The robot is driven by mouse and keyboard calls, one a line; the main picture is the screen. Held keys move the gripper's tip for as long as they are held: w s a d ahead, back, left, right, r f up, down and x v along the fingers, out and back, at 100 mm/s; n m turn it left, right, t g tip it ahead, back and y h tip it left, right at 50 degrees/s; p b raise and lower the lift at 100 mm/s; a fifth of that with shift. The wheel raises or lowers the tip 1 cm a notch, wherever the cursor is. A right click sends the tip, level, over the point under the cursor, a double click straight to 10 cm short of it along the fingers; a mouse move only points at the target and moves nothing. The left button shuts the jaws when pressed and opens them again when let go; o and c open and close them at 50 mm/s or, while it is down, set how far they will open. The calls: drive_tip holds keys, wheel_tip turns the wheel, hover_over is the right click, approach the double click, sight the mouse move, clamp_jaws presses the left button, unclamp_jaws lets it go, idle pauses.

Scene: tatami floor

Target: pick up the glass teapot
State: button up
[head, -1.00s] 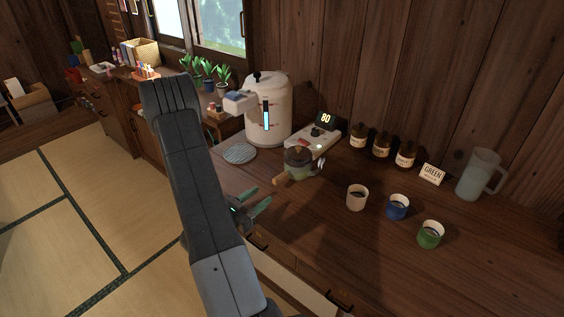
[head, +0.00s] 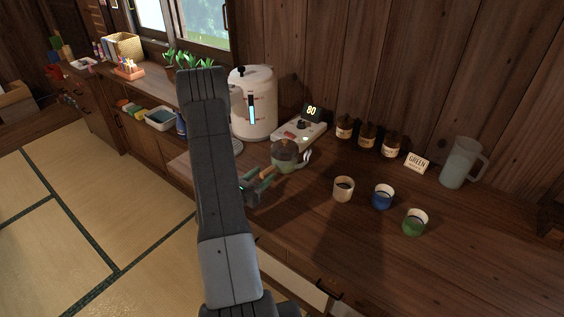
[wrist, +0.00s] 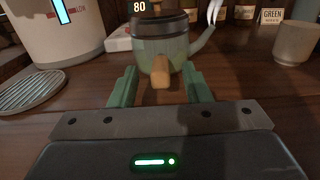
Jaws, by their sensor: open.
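The glass teapot (head: 287,156) stands upright on the wooden counter, greenish with a dark upper part. In the wrist view the teapot (wrist: 162,48) is straight ahead, its wooden handle (wrist: 161,72) pointing at me and its spout to the right. My gripper (wrist: 155,84) is open, its two green fingers on either side of the handle's end, apart from it. In the head view my gripper (head: 264,184) is low over the counter's front edge, just left of and in front of the teapot, partly hidden by my arm.
A white water boiler (head: 253,104) and a scale reading 80 (head: 301,131) stand behind the teapot. Cups in beige (head: 343,189), blue (head: 382,197) and green (head: 414,222) are to the right. Brown jars, a GREEN sign (head: 417,162) and a frosted pitcher (head: 460,163) are farther right.

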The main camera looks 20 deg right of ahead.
sight(270, 168)
drive_tip(key=p+x, duration=0.1)
drive_tip(key=x, duration=0.4)
clamp_jaws()
